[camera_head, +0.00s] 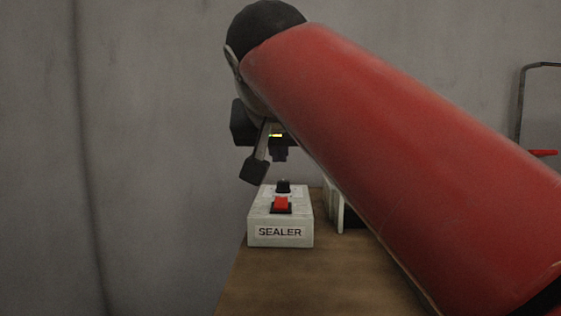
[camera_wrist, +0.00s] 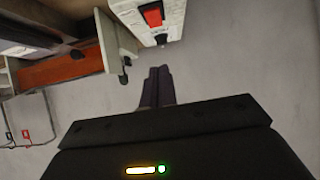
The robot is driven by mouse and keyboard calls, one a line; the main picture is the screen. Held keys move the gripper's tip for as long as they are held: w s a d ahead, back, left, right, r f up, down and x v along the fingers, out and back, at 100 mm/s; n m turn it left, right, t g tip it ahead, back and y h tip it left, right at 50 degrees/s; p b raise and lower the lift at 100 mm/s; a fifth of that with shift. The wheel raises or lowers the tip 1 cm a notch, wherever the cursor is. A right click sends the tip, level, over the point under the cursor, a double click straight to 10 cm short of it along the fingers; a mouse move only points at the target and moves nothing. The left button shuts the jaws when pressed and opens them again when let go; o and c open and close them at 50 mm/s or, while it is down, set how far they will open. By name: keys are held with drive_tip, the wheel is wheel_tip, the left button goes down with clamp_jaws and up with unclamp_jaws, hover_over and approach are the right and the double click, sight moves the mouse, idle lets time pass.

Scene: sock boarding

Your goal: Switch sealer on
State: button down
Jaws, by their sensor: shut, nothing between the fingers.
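The sealer control box (camera_head: 280,233) is a small white box labelled SEALER on the wooden table. A red rocker switch (camera_head: 281,203) sits on its sloped top, with a black knob (camera_head: 283,186) behind it. My gripper (camera_head: 280,155) is above and behind the box, fingers pointing down, apart from the switch. In the wrist view my gripper (camera_wrist: 157,72) is shut and empty. There the box (camera_wrist: 172,14) is at the top, with the red switch (camera_wrist: 152,15) and the knob (camera_wrist: 161,39) beyond the fingertips. Which way the switch is set cannot be told.
The wooden table (camera_head: 330,285) has a bare front part. A white and black object (camera_head: 337,207) stands just right of the box, partly hidden by my red arm. A grey wall (camera_head: 150,150) is behind. A dark frame (camera_head: 519,105) with a red handle (camera_head: 542,153) is at right.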

drive_tip(key=b, duration=0.1)
hover_over(281, 204)
drive_tip(key=s, duration=0.1)
wheel_tip(281, 204, down, 4)
drive_tip(key=shift+s+f, duration=0.1)
drive_tip(key=shift+f, duration=0.1)
drive_tip(key=f, duration=0.1)
drive_tip(key=f+b, duration=0.1)
drive_tip(key=shift+w+f, duration=0.25)
drive_tip(key=shift+f, duration=0.05)
drive_tip(key=shift+w+f+b, duration=0.15)
drive_tip(key=shift+f+b, duration=0.2)
drive_tip(key=shift+f, duration=0.25)
drive_tip(key=shift+r+p, duration=0.1)
drive_tip(key=shift+p, duration=0.35)
drive_tip(key=shift+w+g+p, duration=0.15)
drive_tip(key=shift+g+p, duration=0.15)
drive_tip(key=shift+p, duration=0.4)
drive_tip(key=shift+f+b, duration=0.3)
drive_tip(key=shift+f, duration=0.05)
drive_tip(key=shift+r, duration=0.1)
